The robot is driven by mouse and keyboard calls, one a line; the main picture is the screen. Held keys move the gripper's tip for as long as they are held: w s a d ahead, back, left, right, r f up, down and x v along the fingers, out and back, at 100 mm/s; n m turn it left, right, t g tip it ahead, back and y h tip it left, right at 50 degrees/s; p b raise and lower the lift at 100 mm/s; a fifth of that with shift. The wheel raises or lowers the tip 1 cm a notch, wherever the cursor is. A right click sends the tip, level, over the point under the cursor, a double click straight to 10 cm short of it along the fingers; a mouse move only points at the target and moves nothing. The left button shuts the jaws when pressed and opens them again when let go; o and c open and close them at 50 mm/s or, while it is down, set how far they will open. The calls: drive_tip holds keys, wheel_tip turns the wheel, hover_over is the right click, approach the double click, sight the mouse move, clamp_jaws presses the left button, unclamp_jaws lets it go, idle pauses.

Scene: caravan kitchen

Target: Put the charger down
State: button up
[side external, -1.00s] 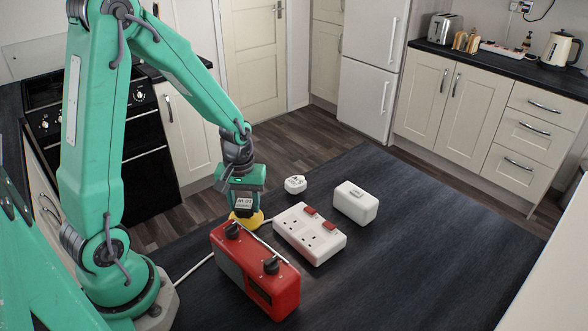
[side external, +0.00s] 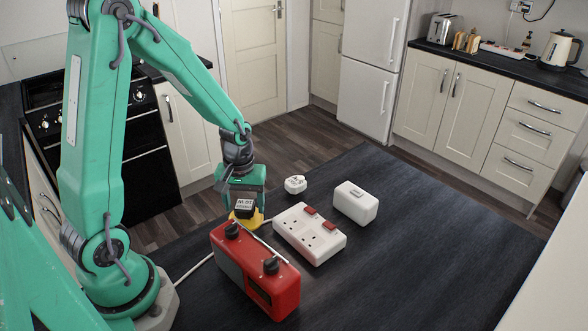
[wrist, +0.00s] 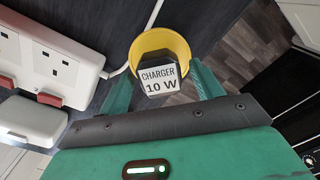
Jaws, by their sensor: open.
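The charger (side external: 245,206) is a small black block with a white label, which reads "CHARGER 10 W" in the wrist view (wrist: 160,79). It sits upright at a round yellow thing (side external: 250,221), which looks like a cup or bowl; its yellow rim also shows behind the charger in the wrist view (wrist: 158,37). Whether the charger rests inside it or on it is hard to tell. My gripper (side external: 243,199) points down over the charger. Its green fingers are open, one on each side of the block. The charger's lower end is hidden.
A red radio-like box (side external: 255,270) with black knobs stands close in front of the yellow thing. A white double socket (side external: 309,234) with a cable is to the right. A white box (side external: 356,203) and a white plug (side external: 295,184) lie beyond. The dark worktop (side external: 430,240) is clear at right.

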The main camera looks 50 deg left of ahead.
sight(244, 204)
wheel_tip(244, 204, up, 12)
idle(0.7)
drive_tip(key=shift+r, duration=0.1)
idle(0.4)
drive_tip(key=s+d+r+m+t, duration=0.5)
drive_tip(key=s+d+r+m, duration=0.2)
drive_tip(key=s+r+m, duration=0.2)
drive_tip(key=shift+s+d+r+t, duration=0.25)
drive_tip(key=shift+d+t, duration=0.05)
drive_tip(key=shift+d, duration=0.1)
